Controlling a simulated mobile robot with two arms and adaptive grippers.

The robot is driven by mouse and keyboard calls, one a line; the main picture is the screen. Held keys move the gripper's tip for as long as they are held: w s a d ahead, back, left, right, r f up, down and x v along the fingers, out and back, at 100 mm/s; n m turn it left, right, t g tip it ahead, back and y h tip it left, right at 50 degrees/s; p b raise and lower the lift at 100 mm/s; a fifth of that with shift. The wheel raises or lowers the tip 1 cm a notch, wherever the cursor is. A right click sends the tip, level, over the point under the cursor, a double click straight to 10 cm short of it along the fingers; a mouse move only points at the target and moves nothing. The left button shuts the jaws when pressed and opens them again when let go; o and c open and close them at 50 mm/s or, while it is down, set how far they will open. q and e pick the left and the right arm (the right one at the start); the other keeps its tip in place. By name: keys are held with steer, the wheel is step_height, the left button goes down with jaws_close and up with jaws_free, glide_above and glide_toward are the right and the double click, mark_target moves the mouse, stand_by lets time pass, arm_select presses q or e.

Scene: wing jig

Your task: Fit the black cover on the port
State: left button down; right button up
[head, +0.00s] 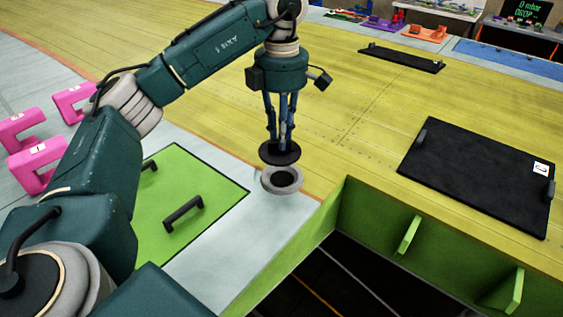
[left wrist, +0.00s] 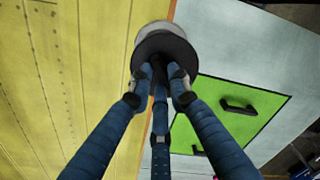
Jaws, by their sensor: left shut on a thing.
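My left gripper (head: 281,137) points down and is shut on the black cover (head: 279,154), a flat round disc held level by its top. The port (head: 269,184) is a pale grey ring with a dark opening, standing on the light grey surface. In the head view the cover appears just above the port, with a small gap between them. In the left wrist view the cover (left wrist: 178,48) hides most of the port (left wrist: 153,31), whose pale rim shows past the cover's upper edge. My right gripper is not in view.
A green panel (head: 215,181) with black handles lies left of the port. A green-walled opening (head: 375,220) lies to the right. A black panel (head: 480,170) rests on the yellow surface (head: 350,160). Pink clamps (head: 37,165) stand at the left.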

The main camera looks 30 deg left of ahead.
mark_target(282, 155)
arm_select(q)
step_height(282, 155, down, 3)
steer(key=shift+w+f, duration=0.1)
steer(key=shift+f+p, duration=0.35)
steer(key=shift+p, duration=0.05)
step_height(282, 155, down, 4)
steer(key=shift+r+p, duration=0.2)
steer(key=shift+p, duration=0.2)
steer(key=c, duration=1.6)
jaws_free()
steer(key=shift+r, duration=0.1)
steer(key=shift+c, duration=0.2)
steer(key=shift+r+b, duration=0.35)
steer(key=shift+r, duration=0.15)
step_height(282, 155, up, 3)
steer(key=shift+r+b, duration=0.1)
steer(key=shift+b, duration=0.55)
step_height(282, 155, up, 6)
steer(key=shift+r, duration=0.25)
steer(key=shift+r+p, duration=0.3)
steer(key=shift+r, duration=0.4)
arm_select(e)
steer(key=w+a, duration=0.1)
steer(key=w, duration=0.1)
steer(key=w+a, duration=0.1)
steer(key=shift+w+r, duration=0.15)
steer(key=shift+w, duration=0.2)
arm_select(q)
steer(key=shift+f, duration=0.1)
